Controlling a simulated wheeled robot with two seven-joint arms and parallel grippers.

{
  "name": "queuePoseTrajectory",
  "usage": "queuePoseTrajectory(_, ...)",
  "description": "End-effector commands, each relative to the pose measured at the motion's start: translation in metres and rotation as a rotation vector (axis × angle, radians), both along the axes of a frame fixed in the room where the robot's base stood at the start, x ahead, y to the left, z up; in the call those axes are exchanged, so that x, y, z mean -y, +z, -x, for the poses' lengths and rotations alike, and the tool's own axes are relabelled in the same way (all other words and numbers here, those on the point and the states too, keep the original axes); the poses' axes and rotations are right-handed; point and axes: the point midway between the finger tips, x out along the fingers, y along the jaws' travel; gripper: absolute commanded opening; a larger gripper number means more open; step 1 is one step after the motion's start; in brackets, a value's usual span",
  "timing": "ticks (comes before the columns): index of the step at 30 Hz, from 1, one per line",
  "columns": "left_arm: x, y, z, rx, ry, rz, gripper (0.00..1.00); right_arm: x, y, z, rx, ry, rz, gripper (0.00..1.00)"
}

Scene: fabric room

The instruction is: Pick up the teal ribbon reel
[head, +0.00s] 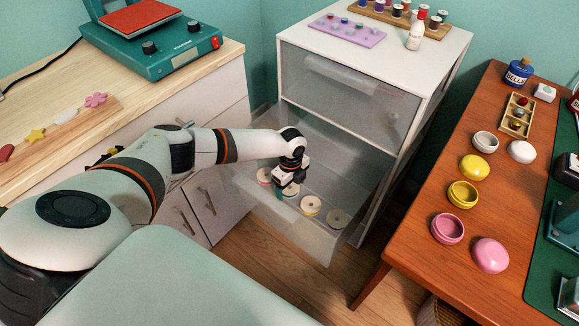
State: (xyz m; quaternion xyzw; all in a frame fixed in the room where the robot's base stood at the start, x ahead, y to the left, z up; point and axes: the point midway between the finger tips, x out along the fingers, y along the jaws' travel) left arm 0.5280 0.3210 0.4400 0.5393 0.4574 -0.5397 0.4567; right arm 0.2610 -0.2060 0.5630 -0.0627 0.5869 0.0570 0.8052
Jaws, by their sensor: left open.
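An open translucent drawer (312,246) in the white cabinet holds a row of ribbon reels with pale tops. My left gripper (283,191) is open and points down into the drawer, over the second reel from the left. That reel (292,191) is partly hidden by the gripper; its ribbon looks teal, but little of it shows. I cannot tell whether the fingers touch it. A reel with a reddish edge (263,176) is to its left, and a yellow-edged reel (310,205) and a brownish reel (337,218) are to its right. My right gripper is not in view.
The white cabinet (430,62) has a closed upper drawer (345,95) above the open one. A wooden table (415,240) with small round pots stands on the right. A pale counter (120,95) with a teal heat press (160,50) is on the left.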

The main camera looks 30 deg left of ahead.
Motion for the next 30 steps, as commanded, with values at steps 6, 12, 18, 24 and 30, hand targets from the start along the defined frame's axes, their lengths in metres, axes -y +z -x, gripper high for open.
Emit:
queuePoseTrajectory(6,0.0,0.0,0.0,0.0,0.0,0.0,0.74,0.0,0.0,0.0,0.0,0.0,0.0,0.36)
queuePoseTrajectory(12,0.0,0.001,0.0,0.0,0.0,0.0,0.41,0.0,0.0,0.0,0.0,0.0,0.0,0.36)
queuePoseTrajectory(18,0.0,0.001,0.0,0.0,0.0,0.0,0.31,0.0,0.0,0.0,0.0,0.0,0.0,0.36)
queuePoseTrajectory(24,0.0,0.006,0.0,0.001,0.0,0.0,0.31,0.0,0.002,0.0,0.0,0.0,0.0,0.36)
queuePoseTrajectory(30,0.0,0.031,-0.001,0.003,-0.002,0.001,0.31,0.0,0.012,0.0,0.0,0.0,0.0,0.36)
